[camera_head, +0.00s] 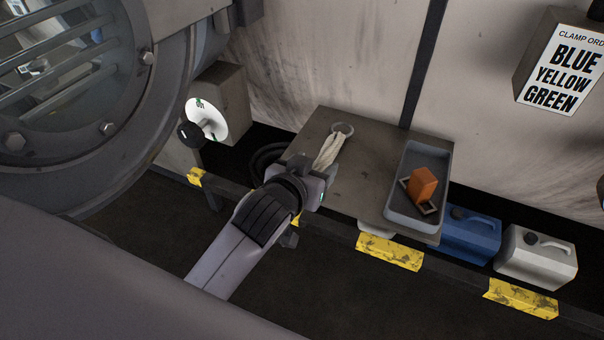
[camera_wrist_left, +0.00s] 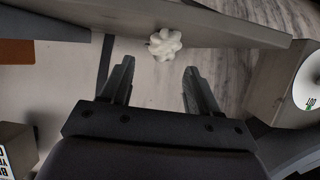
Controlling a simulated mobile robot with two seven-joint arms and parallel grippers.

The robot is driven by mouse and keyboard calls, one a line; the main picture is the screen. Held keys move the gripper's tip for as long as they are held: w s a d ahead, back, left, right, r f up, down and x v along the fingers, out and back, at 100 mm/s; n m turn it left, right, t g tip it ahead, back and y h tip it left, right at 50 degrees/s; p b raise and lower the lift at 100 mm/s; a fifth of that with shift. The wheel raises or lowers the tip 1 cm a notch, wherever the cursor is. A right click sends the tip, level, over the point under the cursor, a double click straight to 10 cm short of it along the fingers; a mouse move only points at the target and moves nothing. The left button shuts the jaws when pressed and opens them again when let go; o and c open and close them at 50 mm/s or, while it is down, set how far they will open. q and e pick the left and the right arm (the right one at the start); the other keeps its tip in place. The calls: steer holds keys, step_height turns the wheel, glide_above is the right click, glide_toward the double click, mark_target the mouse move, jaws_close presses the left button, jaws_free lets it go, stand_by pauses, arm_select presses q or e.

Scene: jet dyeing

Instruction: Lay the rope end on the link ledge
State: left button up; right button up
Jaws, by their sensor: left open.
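A pale rope end (camera_head: 327,153) lies on a grey-brown ledge (camera_head: 362,166), running from a metal ring (camera_head: 343,130) towards my left gripper. My left gripper (camera_head: 318,175) is at the ledge's left front side, by the near end of the rope, and hides part of that edge. In the left wrist view, the rope end shows as a white bunched tip (camera_wrist_left: 165,44) at the ledge's edge (camera_wrist_left: 225,26). My left gripper (camera_wrist_left: 160,78) is open and empty there, with the tip beyond its fingertips, roughly in line with the gap. My right gripper is not in view.
A grey tray (camera_head: 402,219) with an orange block (camera_head: 423,184) sits at the ledge's right end. Blue (camera_head: 470,236) and white (camera_head: 537,258) canisters stand right of it. A round machine door (camera_head: 150,130) is at left. A rail with yellow pads (camera_head: 390,252) crosses in front.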

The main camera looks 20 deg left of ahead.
arm_select(q)
steer(key=v, duration=0.6)
steer(key=s+a+f+m+g+h, duration=0.1)
steer(key=s+a+f, duration=0.1)
steer(key=s+f, duration=0.4)
steer(key=s+a+f+m+g, duration=0.1)
steer(key=s+f, duration=0.6)
steer(key=f, duration=0.8)
steer(key=shift+a+f+g+h, duration=0.15)
steer(key=shift+a+g+h, duration=0.25)
steer(key=shift+a+g, duration=0.15)
steer(key=shift+s, duration=0.1)
step_height(320, 180, up, 6)
steer(key=p, duration=0.6)
steer(key=shift+f, duration=0.2)
